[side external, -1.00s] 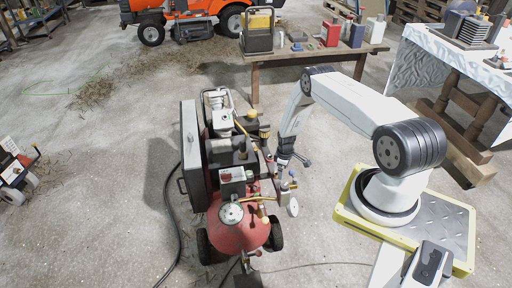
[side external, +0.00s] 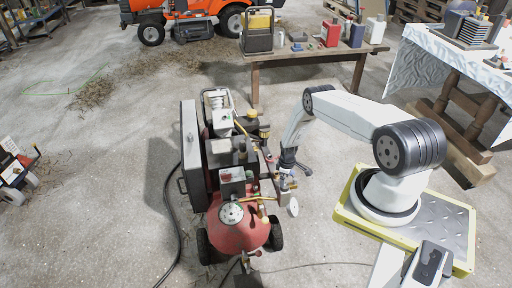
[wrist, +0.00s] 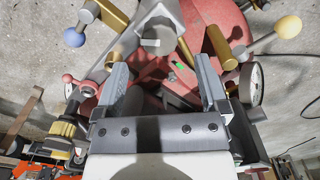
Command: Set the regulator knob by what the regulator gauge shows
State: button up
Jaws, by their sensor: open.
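My gripper (wrist: 160,66) is open in the wrist view, its two grey fingers apart with nothing held between them. Beyond the fingertips is a grey rounded part (wrist: 158,38), possibly the regulator knob; I cannot tell for sure. In the side view my gripper (side external: 284,173) is low at the right side of the red compressor (side external: 236,236), close to its brass fittings. A small white disc (side external: 293,208), which looks like the regulator gauge, stands just below the gripper there. Its reading is too small to make out.
In the wrist view, levers with a blue ball (wrist: 74,37) and a cream ball (wrist: 288,26) flank the fingers, and a pink-knobbed handle (wrist: 68,78) is at left. A wooden table (side external: 310,56) stands behind.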

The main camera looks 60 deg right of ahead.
jog(key=shift+f, duration=2.25)
jog(key=shift+f, duration=0.1)
grip_shut()
